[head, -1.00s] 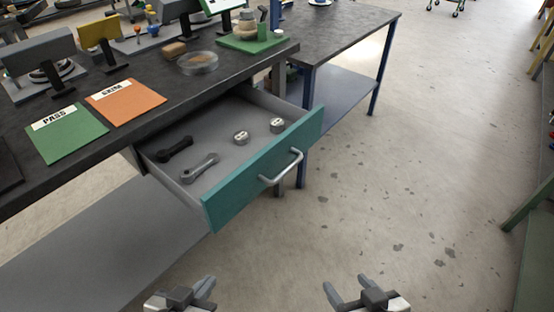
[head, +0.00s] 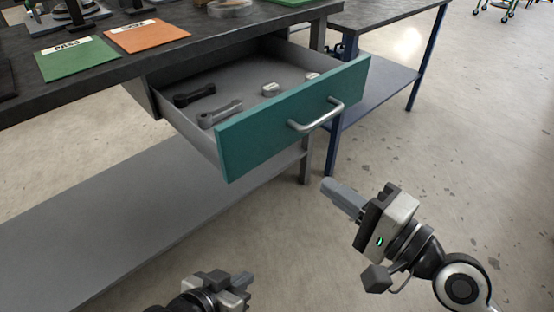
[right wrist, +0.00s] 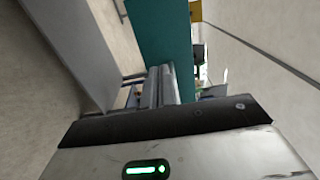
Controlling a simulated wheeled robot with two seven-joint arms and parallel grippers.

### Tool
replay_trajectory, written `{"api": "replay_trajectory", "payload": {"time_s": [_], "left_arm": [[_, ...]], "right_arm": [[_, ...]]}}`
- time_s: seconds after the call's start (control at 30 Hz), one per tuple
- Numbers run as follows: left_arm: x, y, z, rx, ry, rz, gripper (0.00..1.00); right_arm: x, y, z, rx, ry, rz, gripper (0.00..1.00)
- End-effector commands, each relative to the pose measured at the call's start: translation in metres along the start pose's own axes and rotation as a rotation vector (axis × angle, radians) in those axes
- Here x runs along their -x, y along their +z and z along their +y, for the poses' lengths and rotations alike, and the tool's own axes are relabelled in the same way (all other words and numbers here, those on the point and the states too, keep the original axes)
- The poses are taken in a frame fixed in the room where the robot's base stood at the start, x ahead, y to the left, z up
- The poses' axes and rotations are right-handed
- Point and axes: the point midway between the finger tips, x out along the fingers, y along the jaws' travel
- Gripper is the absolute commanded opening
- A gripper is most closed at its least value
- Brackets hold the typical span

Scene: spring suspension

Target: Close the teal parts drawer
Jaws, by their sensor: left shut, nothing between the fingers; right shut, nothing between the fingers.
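The teal parts drawer (head: 275,125) is pulled well out from under the dark workbench. Its silver bar handle (head: 318,116) is on the front panel. A black link (head: 194,95), a grey link (head: 219,113) and two small round metal parts (head: 271,89) lie inside. My right gripper (head: 343,195) is shut and empty, below and to the right of the handle, apart from the drawer in the head view. In the right wrist view its fingers (right wrist: 161,86) point toward the teal front (right wrist: 160,35). My left gripper (head: 243,281) is shut and empty, low in front of the bench.
A green PASS mat (head: 76,58) and an orange mat (head: 146,36) lie on the bench top (head: 60,95). A grey lower shelf (head: 110,210) runs beneath. A blue-legged table (head: 425,60) stands behind at right. The floor in front is clear.

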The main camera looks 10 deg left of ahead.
Motion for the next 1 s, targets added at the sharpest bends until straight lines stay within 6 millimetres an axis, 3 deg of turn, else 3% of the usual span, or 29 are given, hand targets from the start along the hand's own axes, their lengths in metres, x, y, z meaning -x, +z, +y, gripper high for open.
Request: {"api": "replay_trajectory", "payload": {"time_s": [0.4, 0.6, 0.8, 1.0], "left_arm": [[0.002, -0.001, 0.0, 0.0, -0.003, 0.004, 0.0], [-0.003, 0.002, -0.001, 0.0, 0.002, -0.005, 0.0], [-0.004, 0.003, 0.0, 0.001, 0.004, -0.004, 0.0], [-0.004, 0.003, 0.0, 0.0, 0.006, -0.003, 0.0]], "right_arm": [[-0.084, 0.0, -0.002, 0.001, -0.003, 0.002, 0.0], [-0.116, 0.001, -0.001, 0.002, 0.0, 0.0, 0.0], [-0.131, 0.0, -0.001, 0.003, 0.001, 0.002, 0.0], [-0.133, 0.0, -0.001, 0.004, 0.002, 0.003, 0.0]]}}
